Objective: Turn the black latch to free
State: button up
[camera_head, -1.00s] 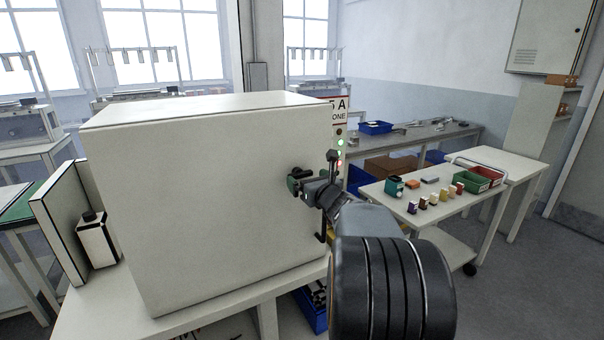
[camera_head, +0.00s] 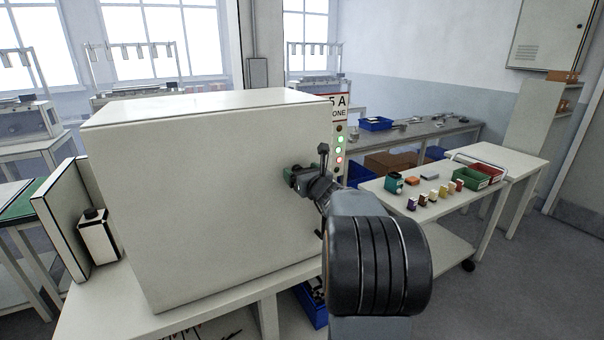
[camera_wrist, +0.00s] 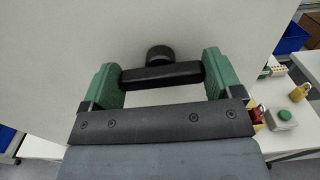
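The black latch (camera_wrist: 162,76) is a short dark bar in front of a round black knob (camera_wrist: 159,55) on the pale panel, in the wrist view. The bar lies nearly level, its right end slightly higher. My gripper (camera_wrist: 163,62) has one green finger at each end of the bar. Both fingers appear to touch the ends, so it looks shut on the latch.
The box stands on a white table (camera_head: 95,300). Behind its right edge is a sign post with green and red lights (camera_head: 340,148). A white cart (camera_head: 440,205) to the right carries small coloured items and a green bin (camera_head: 470,179). Floor is clear at far right.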

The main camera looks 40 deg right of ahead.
jog(key=shift+c, duration=1.2)
jog(key=shift+f+n+b, duration=0.1)
jog(key=shift+n+b, duration=0.2)
jog(key=shift+b, duration=0.35)
jog(key=n+b, duration=0.1)
jog(key=b, duration=0.3)
jog(key=shift+f+n, duration=0.25)
jog(key=shift+n, duration=0.15)
jog(key=shift+a+r+n+b, duration=0.1)
jog(key=shift+n+b, duration=3.75)
jog(key=shift+b, duration=0.5)
jog(key=shift+a+n+b, duration=0.1)
jog(key=shift+n+b, duration=3.75)
jog(key=shift+b, duration=0.5)
